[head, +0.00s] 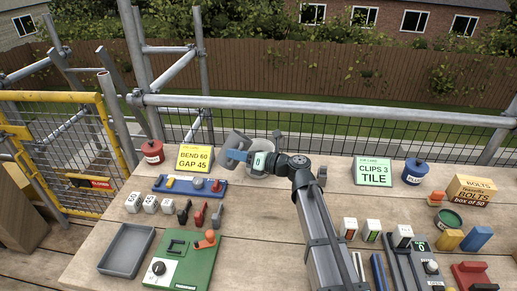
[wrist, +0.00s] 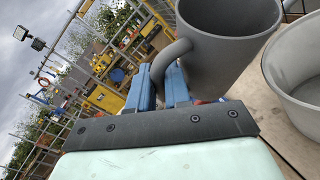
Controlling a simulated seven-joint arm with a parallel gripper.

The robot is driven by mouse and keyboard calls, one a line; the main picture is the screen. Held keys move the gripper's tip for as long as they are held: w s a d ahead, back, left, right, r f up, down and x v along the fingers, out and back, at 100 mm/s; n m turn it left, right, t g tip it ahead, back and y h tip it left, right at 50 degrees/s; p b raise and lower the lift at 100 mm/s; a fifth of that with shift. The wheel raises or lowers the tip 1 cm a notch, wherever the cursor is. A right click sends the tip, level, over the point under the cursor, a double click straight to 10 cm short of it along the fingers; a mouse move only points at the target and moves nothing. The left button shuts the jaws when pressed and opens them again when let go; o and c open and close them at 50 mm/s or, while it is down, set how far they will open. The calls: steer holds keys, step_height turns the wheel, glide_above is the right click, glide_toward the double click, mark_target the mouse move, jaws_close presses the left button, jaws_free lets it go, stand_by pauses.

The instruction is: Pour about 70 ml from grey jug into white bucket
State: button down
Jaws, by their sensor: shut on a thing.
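My gripper (wrist: 170,85) has blue fingers shut on the handle of the grey jug (wrist: 228,45). In the head view my gripper (head: 245,156) holds the jug (head: 234,141) above the back middle of the bench, where the jug looks tilted. The pale white bucket (wrist: 296,85) stands beside the jug at the right of the wrist view, its open top showing. In the head view the bucket (head: 262,144) is partly hidden behind the jug and gripper. The jug's inside is hidden, and no stream of liquid shows.
A yellow card (head: 195,157) reads "BEND 60 GAP 45" and a green card (head: 374,171) "CLIPS 3 TILE". A red can (head: 153,152) and a blue can (head: 414,172) stand farther out. Bare wood shows left of my arm.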

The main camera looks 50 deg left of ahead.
steer(key=s+f+n+t+h, duration=0.2)
steer(key=s+f+n+t, duration=0.1)
steer(key=s+f+n, duration=0.1)
steer(key=shift+s+a+f+n+t+h, duration=0.25)
steer(key=shift+s+n+t+h, duration=0.15)
steer(key=shift+s+n, duration=0.3)
stand_by(1.3)
